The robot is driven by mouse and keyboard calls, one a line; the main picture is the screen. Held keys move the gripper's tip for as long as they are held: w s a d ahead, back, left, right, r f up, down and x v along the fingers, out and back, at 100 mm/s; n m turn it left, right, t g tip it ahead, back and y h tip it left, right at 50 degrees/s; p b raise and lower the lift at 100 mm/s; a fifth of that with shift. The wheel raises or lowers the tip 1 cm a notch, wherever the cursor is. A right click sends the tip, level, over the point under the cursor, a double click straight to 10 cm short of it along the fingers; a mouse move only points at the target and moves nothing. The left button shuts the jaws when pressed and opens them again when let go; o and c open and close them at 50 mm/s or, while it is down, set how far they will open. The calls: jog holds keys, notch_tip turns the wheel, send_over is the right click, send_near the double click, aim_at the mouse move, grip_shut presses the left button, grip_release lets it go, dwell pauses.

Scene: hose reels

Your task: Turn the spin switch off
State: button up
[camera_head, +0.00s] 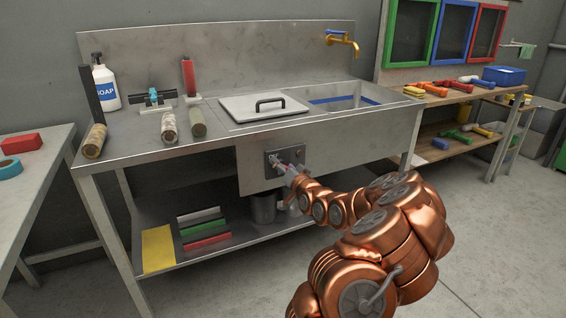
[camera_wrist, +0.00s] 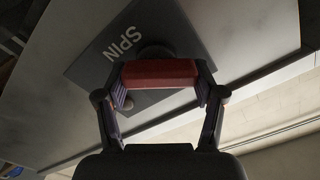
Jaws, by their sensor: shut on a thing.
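The spin switch's dark panel (camera_head: 271,161) is on the front of the steel sink unit, below the lidded basin. In the wrist view the dark plate (camera_wrist: 92,70) bears the word SPIN. A red switch handle (camera_wrist: 160,72) stands out from it as a bar. My gripper (camera_wrist: 160,88) has one finger at each end of the red handle and is shut on it. In the head view my gripper (camera_head: 285,168) reaches the panel from the front right and hides most of the switch, so its position cannot be read there.
A square lid with a black handle (camera_head: 262,108) covers the basin above the panel. A grey bucket (camera_head: 263,207) stands on the shelf below. The floor at right is clear.

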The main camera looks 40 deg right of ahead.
jog(key=m, duration=0.2)
jog(key=m+p, duration=0.2)
jog(key=m, duration=0.1)
jog(key=shift+s+d+m, duration=0.1)
jog(key=shift+d+m, duration=0.15)
jog(key=shift+m, duration=0.05)
jog(key=m+p, duration=0.1)
jog(key=m, duration=0.1)
jog(key=m+p, duration=0.1)
jog(key=m, duration=0.2)
jog(key=shift+d+f, duration=0.15)
jog(key=shift+f, duration=0.05)
jog(key=o, duration=1.1)
jog(key=shift+o, duration=0.2)
jog(key=v, duration=1.2)
dwell(0.4)
